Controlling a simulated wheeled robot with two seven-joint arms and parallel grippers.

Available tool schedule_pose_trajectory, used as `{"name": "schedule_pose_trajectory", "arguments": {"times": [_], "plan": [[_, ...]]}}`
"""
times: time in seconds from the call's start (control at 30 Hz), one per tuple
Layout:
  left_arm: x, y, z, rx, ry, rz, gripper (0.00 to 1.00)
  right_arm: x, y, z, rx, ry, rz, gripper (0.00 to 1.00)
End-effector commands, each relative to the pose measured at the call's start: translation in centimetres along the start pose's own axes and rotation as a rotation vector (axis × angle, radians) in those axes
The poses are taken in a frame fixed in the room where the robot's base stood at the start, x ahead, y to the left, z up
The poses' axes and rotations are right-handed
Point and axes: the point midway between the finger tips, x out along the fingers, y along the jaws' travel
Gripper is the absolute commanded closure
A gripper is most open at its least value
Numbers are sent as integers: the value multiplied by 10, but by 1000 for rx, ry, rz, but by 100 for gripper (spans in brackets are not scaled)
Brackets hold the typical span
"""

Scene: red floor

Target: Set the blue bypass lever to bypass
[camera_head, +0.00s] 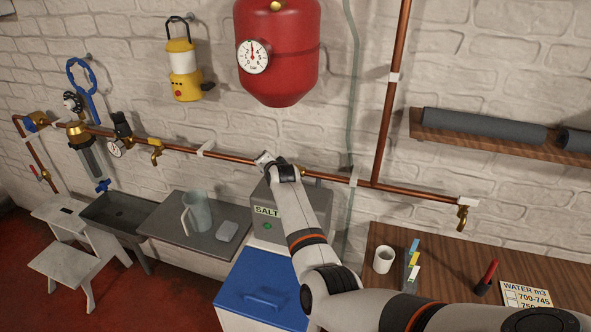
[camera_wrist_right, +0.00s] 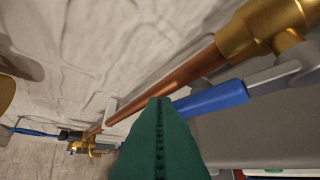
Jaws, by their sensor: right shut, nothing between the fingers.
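The blue lever (camera_wrist_right: 212,98) shows in the right wrist view, its grey metal shank leading right towards a brass valve body (camera_wrist_right: 262,28). The lever runs roughly alongside the copper pipe (camera_wrist_right: 185,74). My right gripper (camera_wrist_right: 158,102), with green fingers, is shut and empty. Its fingers cover part of the lever in this view; I cannot tell whether they touch it. In the head view my right arm reaches up to the wall pipe and hides the lever; a bit of brass (camera_head: 305,173) shows beside the arm. My left gripper is not in view.
The copper wall pipe (camera_head: 232,156) runs behind my arm, below a red tank (camera_head: 278,50). A grey salt box (camera_head: 315,205) stands close under the arm. A jug (camera_head: 197,212) stands on a grey top at left. A wooden table (camera_head: 455,250) is at right.

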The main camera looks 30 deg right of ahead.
Motion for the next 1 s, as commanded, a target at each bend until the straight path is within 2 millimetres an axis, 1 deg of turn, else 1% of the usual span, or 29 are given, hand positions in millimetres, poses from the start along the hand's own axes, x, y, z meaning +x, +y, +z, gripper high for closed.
{"name": "schedule_pose_trajectory", "arguments": {"times": [0.3, 0.8, 0.9, 1.0], "plan": [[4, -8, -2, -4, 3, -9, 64, 5, -4, 0, 1, -2, 3, 100], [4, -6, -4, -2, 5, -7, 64, 6, -4, 0, 1, -2, 3, 100], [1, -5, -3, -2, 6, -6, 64, 4, -1, 2, 1, -2, 3, 100], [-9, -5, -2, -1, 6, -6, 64, 0, 7, 9, 1, -2, 4, 100]]}}
